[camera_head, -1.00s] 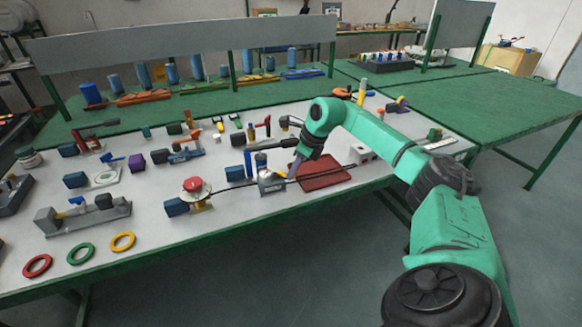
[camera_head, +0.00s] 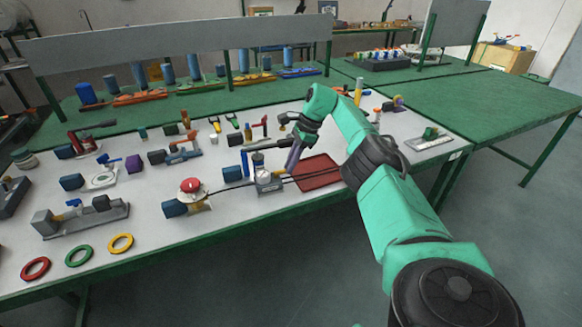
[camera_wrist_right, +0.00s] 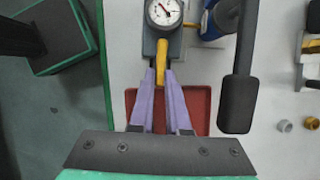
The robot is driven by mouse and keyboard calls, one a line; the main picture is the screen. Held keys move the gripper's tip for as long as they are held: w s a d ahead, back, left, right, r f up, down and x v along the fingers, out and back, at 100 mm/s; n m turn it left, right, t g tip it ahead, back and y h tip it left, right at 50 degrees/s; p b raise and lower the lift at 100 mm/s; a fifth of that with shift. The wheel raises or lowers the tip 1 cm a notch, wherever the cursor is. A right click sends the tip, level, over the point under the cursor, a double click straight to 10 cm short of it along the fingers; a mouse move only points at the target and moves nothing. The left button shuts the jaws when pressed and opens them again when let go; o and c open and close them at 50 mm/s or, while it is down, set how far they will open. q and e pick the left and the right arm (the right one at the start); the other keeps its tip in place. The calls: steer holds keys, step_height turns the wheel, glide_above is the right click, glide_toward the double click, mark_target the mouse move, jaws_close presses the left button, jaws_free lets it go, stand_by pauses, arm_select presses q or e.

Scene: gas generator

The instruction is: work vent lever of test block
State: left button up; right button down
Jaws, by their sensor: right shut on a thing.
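The test block (camera_head: 268,182) is a small grey block near the front edge of the white table top. Its round white gauge (camera_wrist_right: 163,12) shows at the top of the right wrist view. The yellow vent lever (camera_wrist_right: 161,62) points from the block towards my right gripper (camera_wrist_right: 160,73). The two purple fingers are shut on the lever, one on each side. In the head view the right gripper (camera_head: 289,168) reaches down just behind the block's right side, and the lever is hidden there. My left gripper is not in view.
A red tray (camera_head: 318,176) lies right of the block. A blue-ended valve with a red-and-white top (camera_head: 192,187) stands to the left. A black-handled lever (camera_wrist_right: 238,70) stands close to the fingers in the wrist view. Coloured rings (camera_head: 121,243) lie at front left.

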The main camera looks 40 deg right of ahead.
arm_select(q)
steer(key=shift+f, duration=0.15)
arm_select(e)
steer(key=shift+w, duration=0.1)
stand_by(0.4)
steer(key=c, duration=0.9)
jaws_free()
